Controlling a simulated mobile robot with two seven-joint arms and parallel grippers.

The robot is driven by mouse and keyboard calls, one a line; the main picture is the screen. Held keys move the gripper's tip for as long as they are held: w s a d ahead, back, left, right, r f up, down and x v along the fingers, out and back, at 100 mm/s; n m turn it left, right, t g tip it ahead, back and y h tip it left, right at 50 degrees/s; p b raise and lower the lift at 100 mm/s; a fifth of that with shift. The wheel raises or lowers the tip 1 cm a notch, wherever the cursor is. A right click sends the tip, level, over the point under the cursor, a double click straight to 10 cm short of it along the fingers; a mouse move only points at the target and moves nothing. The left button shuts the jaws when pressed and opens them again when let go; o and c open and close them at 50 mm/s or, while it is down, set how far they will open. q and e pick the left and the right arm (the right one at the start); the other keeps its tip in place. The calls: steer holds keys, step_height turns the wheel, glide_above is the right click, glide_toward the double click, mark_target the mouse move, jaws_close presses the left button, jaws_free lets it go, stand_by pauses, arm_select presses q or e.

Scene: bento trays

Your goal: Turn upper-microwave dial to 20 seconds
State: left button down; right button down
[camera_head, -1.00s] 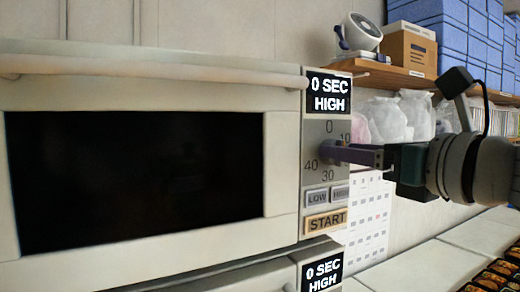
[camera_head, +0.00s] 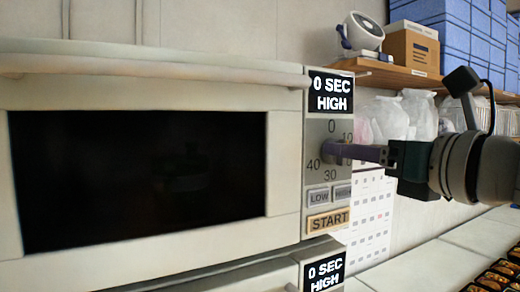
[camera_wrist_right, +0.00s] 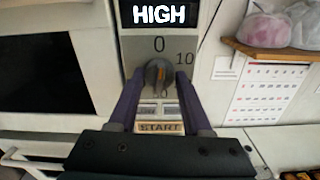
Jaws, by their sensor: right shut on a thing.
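The upper microwave (camera_head: 285,150) fills the left of the head view, its door closed. Its display (camera_head: 331,94) reads 0 SEC HIGH. In the right wrist view the dark dial (camera_wrist_right: 158,76) shows an orange pointer mark, roughly upright toward the 0. My right gripper (camera_head: 336,152) is at the dial, its two purple fingers on either side and shut on it, as the right wrist view (camera_wrist_right: 158,90) also shows. My left gripper is not in view.
The LOW and HIGH buttons and the START button (camera_head: 328,221) sit below the dial. A lower microwave's display (camera_head: 323,273) also reads 0 SEC HIGH. A shelf (camera_head: 400,75) with a fan and box is behind. Bento trays (camera_head: 497,278) are at lower right.

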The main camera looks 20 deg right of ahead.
steer(key=shift+d+f+m+p, duration=0.1)
steer(key=shift+m+p, duration=0.35)
steer(key=shift+m, duration=3.3)
steer(key=shift+d+f+m+p, duration=0.15)
steer(key=shift+m+p, duration=0.3)
steer(key=shift+m, duration=3.35)
steer(key=shift+a+f+m+p, duration=0.1)
steer(key=shift+m+p, duration=0.35)
steer(key=shift+m, duration=3.3)
steer(key=shift+c, duration=1.8)
jaws_free()
steer(key=shift+s, duration=0.1)
